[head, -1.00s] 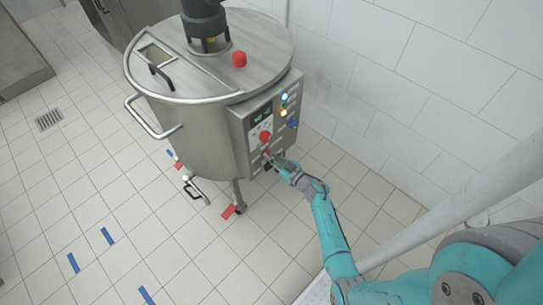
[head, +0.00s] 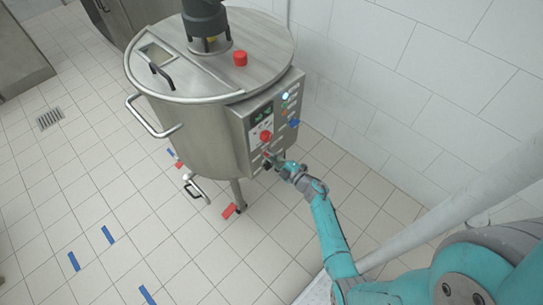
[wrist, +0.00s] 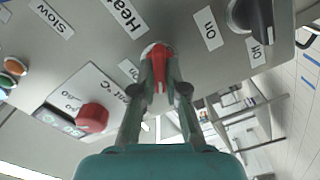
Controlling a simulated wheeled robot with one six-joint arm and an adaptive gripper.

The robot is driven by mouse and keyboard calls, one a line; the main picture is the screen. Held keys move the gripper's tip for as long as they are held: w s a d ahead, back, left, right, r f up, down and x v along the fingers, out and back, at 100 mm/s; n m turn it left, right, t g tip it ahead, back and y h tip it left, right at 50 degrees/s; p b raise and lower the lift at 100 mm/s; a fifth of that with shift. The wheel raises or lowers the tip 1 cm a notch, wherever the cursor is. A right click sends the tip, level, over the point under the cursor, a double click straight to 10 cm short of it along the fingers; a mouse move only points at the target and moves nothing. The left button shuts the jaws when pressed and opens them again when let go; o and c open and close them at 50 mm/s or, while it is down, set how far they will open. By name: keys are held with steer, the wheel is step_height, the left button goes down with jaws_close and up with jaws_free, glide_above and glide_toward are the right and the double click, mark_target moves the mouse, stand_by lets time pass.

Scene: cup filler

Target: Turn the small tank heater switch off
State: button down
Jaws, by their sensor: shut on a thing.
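The steel tank (head: 185,130) stands on the tiled floor in the head view, with a grey control panel (head: 243,125) on its right side. A red heater switch (wrist: 158,58) with a pale base sits on the panel in the wrist view, near the partly cut-off "Heat" label (wrist: 123,15) and an "On" label (wrist: 208,27). My gripper (wrist: 160,80) is shut on this red switch, one finger on each side. In the head view my gripper (head: 272,158) touches the panel's lower part and hides the switch.
A red knob (wrist: 92,117) beside the display and a black rotary knob (wrist: 257,18) flank the switch. The panel's upper lamp (head: 285,97) is lit; the one below (head: 284,107) looks dim. A grey pipe (head: 440,205) runs beside my arm.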

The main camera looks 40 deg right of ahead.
steer(key=n, duration=0.6)
steer(key=shift+f, duration=0.1)
steer(key=shift+a, duration=0.1)
stand_by(0.4)
steer(key=c, duration=1.2)
jaws_free()
steer(key=s, duration=1.2)
steer(key=shift+d, duration=0.25)
